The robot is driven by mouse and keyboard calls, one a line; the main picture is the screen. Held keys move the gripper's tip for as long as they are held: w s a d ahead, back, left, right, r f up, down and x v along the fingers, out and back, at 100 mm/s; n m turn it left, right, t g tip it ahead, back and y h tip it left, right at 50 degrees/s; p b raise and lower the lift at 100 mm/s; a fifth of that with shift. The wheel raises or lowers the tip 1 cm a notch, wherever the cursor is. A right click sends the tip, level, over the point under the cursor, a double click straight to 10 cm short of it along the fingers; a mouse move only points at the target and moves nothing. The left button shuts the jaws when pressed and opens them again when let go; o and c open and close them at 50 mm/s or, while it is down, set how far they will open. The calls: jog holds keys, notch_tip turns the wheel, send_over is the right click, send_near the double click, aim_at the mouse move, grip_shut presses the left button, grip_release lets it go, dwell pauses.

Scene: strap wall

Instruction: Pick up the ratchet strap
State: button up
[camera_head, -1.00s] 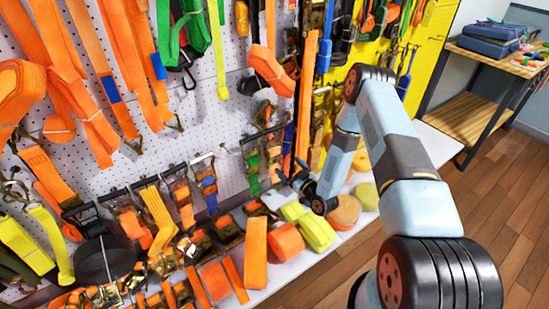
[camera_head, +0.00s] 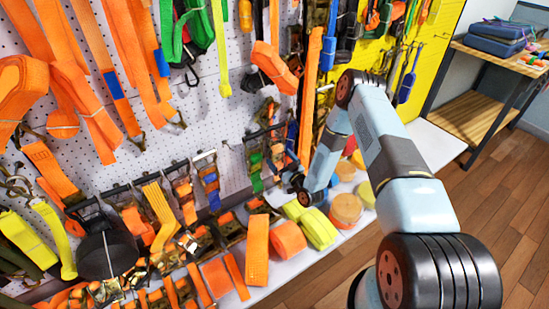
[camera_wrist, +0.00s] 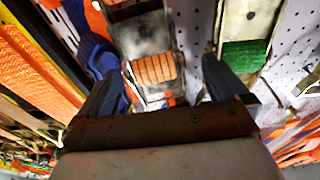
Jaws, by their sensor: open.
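A ratchet strap (camera_wrist: 155,68) with a worn metal buckle and orange webbing hangs between my gripper's (camera_wrist: 160,85) spread fingers in the wrist view, beyond the fingertips or level with them. I cannot tell whether they touch it. A second ratchet strap (camera_wrist: 243,55) with green webbing hangs to its right, by the right finger. In the head view, a ratchet strap with green webbing (camera_head: 255,170) hangs on the pegboard just left of my gripper (camera_head: 284,172), which is small and partly hidden by my wrist. Which strap the task means is unclear.
Orange straps (camera_head: 70,100) hang close together on the white pegboard (camera_head: 205,110). A shelf below holds several rolled straps, including a yellow-green one (camera_head: 318,230) and an orange one (camera_head: 288,240), under my wrist. Blue webbing (camera_wrist: 92,45) is beside the left finger. The wooden floor (camera_head: 470,230) at right is clear.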

aim_at(278, 148)
jog(key=shift+x, duration=2.65)
jog(key=shift+w+d, duration=0.1)
jog(key=shift+d, duration=0.1)
jog(key=shift+c, duration=0.2)
jog(key=c, duration=1.7)
jog(key=shift+r, duration=0.1)
jog(key=shift+r, duration=1.55)
jog(key=r+v, duration=0.2)
jog(key=v, duration=1.5)
jog(key=shift+s+d+r, duration=0.35)
jog(key=shift+s+r, duration=0.05)
jog(key=shift+s, duration=0.1)
